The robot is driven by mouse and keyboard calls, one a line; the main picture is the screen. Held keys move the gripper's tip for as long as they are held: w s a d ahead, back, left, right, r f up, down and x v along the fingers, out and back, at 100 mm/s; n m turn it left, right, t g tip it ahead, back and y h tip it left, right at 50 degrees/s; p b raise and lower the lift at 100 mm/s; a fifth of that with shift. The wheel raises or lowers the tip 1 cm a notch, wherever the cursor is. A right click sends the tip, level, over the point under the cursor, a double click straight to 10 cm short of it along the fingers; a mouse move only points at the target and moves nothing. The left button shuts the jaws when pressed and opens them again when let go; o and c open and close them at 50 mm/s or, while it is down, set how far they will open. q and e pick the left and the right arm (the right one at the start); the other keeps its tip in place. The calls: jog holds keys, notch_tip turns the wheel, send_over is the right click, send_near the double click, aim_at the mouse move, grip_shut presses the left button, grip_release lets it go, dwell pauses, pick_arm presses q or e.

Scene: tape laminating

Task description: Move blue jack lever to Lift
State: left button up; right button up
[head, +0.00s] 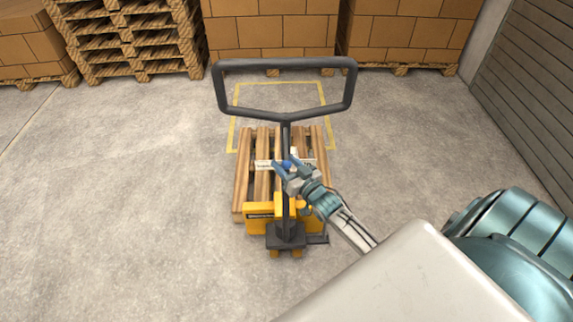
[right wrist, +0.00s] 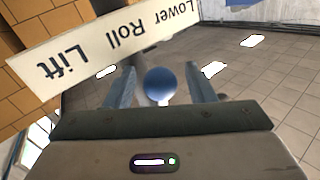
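The blue jack lever knob (right wrist: 160,83) is a round ball, seen in the right wrist view between the two fingers of my right gripper (right wrist: 160,70). Gaps show on both sides of it, so the gripper is open around or just short of it. The white label plate (right wrist: 90,48) reads Lift, Roll and Lower, upside down, with Lift at the left end. The knob sits below the Roll part in that picture. In the head view my right gripper (head: 283,167) is at the jack's handle post, with the blue knob (head: 287,164) beside it. My left gripper is not in view.
The pallet jack's black handle loop (head: 286,63) rises above my right gripper. A wooden pallet (head: 242,185) lies on the yellow forks. A yellow floor outline (head: 280,82) is beyond it. Stacked pallets (head: 130,35) and boxes (head: 270,30) line the back. Floor on both sides is clear.

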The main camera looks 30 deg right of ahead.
grip_shut()
jog(key=shift+s+d, duration=0.1)
jog(key=shift+s+d+n+g+b, duration=0.15)
jog(key=shift+d+n+g+b, duration=0.2)
jog(key=shift+b, duration=0.25)
jog(key=shift+s+d+r+n+g+h+p, duration=0.15)
jog(key=shift+s+d+r+n+g+p, duration=0.1)
jog(key=shift+s+d+n+g+p, duration=0.25)
jog(key=shift+s+d+r+n+g+h+p, duration=0.1)
jog(key=shift+s+d+r+n+g+p, duration=0.15)
jog(key=shift+d+n+p, duration=0.3)
jog(key=shift+s+d+r+n+g+h+p, duration=0.2)
jog(key=shift+s+d+n+g+p, duration=0.2)
jog(key=shift+d+n, duration=0.25)
